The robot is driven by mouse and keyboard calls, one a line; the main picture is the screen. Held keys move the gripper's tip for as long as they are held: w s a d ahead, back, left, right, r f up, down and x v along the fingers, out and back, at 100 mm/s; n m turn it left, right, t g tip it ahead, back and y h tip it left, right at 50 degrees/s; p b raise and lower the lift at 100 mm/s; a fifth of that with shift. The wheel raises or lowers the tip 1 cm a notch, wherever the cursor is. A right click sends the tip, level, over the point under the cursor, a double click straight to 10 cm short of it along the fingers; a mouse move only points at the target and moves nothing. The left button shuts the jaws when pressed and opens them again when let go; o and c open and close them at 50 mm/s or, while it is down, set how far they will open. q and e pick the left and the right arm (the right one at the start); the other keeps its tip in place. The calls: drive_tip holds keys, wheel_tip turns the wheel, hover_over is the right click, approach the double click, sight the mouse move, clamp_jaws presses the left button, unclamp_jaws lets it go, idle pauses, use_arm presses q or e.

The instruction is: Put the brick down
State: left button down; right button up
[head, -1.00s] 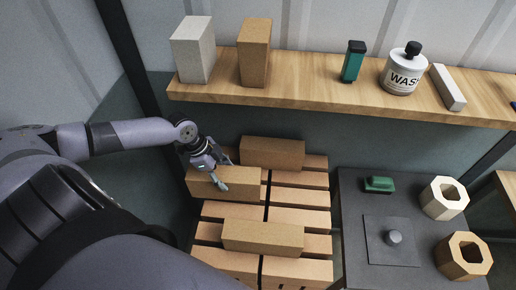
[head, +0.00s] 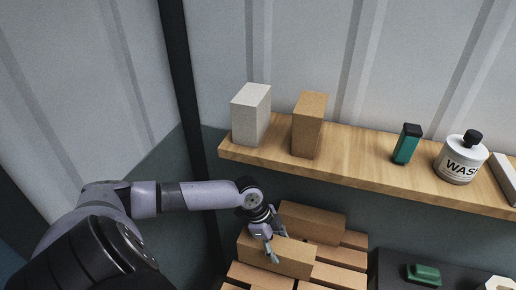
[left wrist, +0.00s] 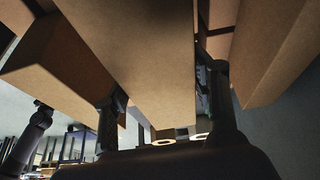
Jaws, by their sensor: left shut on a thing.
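My left gripper (head: 273,244) comes down from above with its fingers on either side of a tan brick (head: 295,258). It is shut on this brick. The brick lies level over the left part of a slatted wooden pallet (head: 338,278); I cannot tell whether it touches the slats. In the left wrist view the held brick (left wrist: 140,60) fills the middle between the two fingers (left wrist: 165,110). Another tan brick (head: 313,221) lies just behind it on the pallet.
A wooden shelf (head: 360,165) runs above the pallet, with a white block (head: 250,115), a brown block (head: 308,125), a green-and-black item (head: 407,144) and a labelled white bottle (head: 461,158). A dark table (head: 390,268) with a green object (head: 423,274) stands to the right.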

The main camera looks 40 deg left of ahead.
sight(304, 251)
use_arm(q)
drive_tip(key=w+d, duration=0.1)
drive_tip(key=d, duration=0.1)
drive_tip(key=w+d+b, duration=0.1)
drive_tip(key=d, duration=0.1)
drive_tip(key=w+d, duration=0.1)
drive_tip(key=d, duration=0.2)
drive_tip(key=shift+w+d+r, duration=0.1)
drive_tip(key=shift+w, duration=0.25)
wheel_tip(304, 251, down, 4)
drive_tip(key=b, duration=0.4)
drive_tip(key=shift+r+b, duration=0.15)
drive_tip(key=shift+b, duration=0.15)
drive_tip(key=shift+r, duration=0.15)
drive_tip(key=shift+s, duration=0.1)
drive_tip(key=c, duration=0.6)
unclamp_jaws()
drive_tip(key=shift+s+f, duration=0.1)
drive_tip(key=shift+f, duration=0.15)
drive_tip(key=shift+c, duration=0.2)
